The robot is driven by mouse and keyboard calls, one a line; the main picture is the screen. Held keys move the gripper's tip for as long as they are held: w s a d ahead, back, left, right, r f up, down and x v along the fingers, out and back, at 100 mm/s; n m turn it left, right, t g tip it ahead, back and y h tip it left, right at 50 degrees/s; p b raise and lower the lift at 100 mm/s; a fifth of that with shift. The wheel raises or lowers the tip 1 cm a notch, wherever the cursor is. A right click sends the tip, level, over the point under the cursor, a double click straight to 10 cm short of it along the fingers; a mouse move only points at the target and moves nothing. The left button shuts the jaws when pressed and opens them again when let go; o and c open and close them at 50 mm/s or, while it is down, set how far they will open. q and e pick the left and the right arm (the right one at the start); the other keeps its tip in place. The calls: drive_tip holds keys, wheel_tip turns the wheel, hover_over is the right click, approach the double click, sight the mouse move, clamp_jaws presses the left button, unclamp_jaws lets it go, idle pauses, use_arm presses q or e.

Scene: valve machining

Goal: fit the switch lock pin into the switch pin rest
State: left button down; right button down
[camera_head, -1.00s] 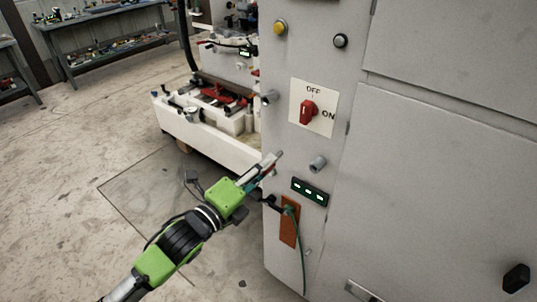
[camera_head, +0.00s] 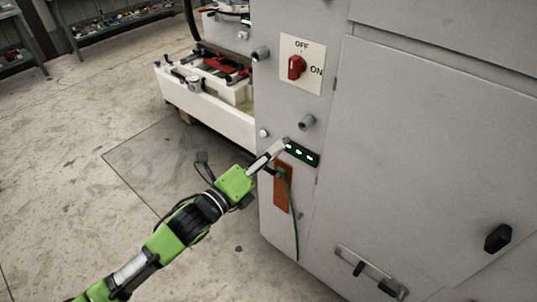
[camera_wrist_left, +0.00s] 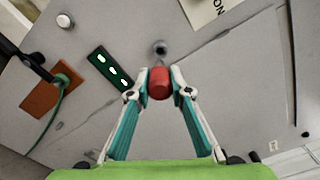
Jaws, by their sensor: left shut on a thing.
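My left gripper (camera_head: 284,146) reaches in front of the grey cabinet, below and left of a short grey tube, which seems to be the switch pin rest (camera_head: 307,121). In the left wrist view the gripper's fingers (camera_wrist_left: 160,80) are shut on a red cylinder, apparently the switch lock pin (camera_wrist_left: 160,84). The round dark opening of the pin rest (camera_wrist_left: 160,47) shows just above the pin in that view, with a gap between them. The pin cannot be made out in the head view. My right gripper is not in view.
A red rotary switch (camera_head: 296,67) on a white OFF/ON plate sits above the rest. A dark panel with green-white lights (camera_head: 301,153) lies close to the fingertips. Below it is an orange block (camera_head: 283,188) with a green cable. Black handles (camera_head: 497,238) stick out at lower right.

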sight(283, 141)
use_arm(q)
drive_tip(key=shift+x, duration=2.45)
drive_tip(key=shift+b+x, duration=0.35)
drive_tip(key=shift+x, duration=2.15)
drive_tip(key=c, duration=1.8)
unclamp_jaws()
drive_tip(key=shift+o, duration=0.2)
drive_tip(key=v, duration=1.2)
